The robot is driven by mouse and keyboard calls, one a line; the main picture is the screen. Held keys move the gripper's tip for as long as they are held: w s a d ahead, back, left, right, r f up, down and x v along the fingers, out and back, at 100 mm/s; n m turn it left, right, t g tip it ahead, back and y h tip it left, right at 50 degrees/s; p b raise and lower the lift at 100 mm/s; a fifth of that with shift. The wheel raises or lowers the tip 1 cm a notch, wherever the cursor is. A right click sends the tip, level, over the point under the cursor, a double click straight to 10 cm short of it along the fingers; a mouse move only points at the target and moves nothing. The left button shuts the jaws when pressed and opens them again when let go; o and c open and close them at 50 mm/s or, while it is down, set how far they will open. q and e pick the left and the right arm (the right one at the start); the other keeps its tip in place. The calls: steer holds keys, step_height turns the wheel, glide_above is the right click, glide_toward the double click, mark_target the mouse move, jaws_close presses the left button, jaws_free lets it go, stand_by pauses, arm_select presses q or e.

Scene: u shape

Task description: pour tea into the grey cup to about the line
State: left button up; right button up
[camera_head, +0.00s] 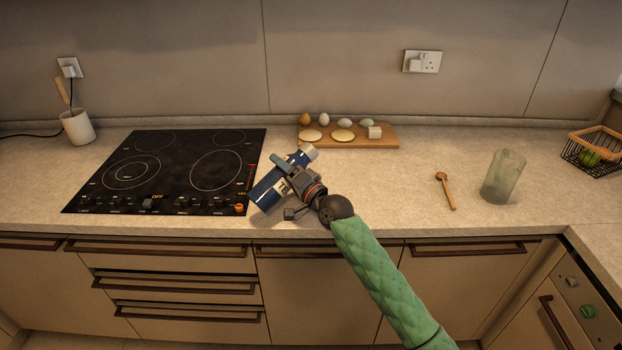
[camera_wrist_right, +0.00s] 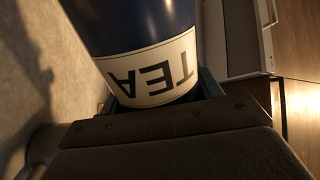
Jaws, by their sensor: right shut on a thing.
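My right gripper (camera_head: 290,178) is shut around a dark blue tea container (camera_head: 268,192) with a white band. In the right wrist view the band of the container (camera_wrist_right: 150,75) reads TEA, upside down. The container is tilted in the head view, with a pale end at the upper right, by the right edge of the cooktop. A grey-green, see-through vessel (camera_head: 503,178) stands upright on the counter at the right, well apart from the gripper. I cannot tell whether it is the grey cup; no line or tea shows in it. My left gripper is not in view.
A black cooktop (camera_head: 160,172) lies left of the gripper. A wooden board (camera_head: 385,141) with several eggs and flat round pieces is behind it. A wooden spoon (camera_head: 446,191) lies left of the vessel. A wire basket (camera_head: 595,150) is far right. Counter between gripper and spoon is clear.

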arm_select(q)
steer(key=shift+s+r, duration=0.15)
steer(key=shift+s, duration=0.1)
arm_select(e)
steer(key=shift+f, duration=0.15)
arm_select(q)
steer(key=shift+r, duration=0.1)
arm_select(e)
steer(key=shift+f, duration=0.1)
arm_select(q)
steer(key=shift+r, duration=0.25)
arm_select(e)
steer(key=shift+f+m, duration=0.1)
steer(key=shift+m, duration=0.2)
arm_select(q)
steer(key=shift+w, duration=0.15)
arm_select(e)
steer(key=shift+f, duration=0.15)
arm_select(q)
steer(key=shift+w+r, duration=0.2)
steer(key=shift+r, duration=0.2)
arm_select(e)
steer(key=shift+s, duration=0.1)
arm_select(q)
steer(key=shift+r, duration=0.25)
arm_select(e)
steer(key=shift+f+m, duration=0.25)
steer(key=shift+m, duration=0.05)
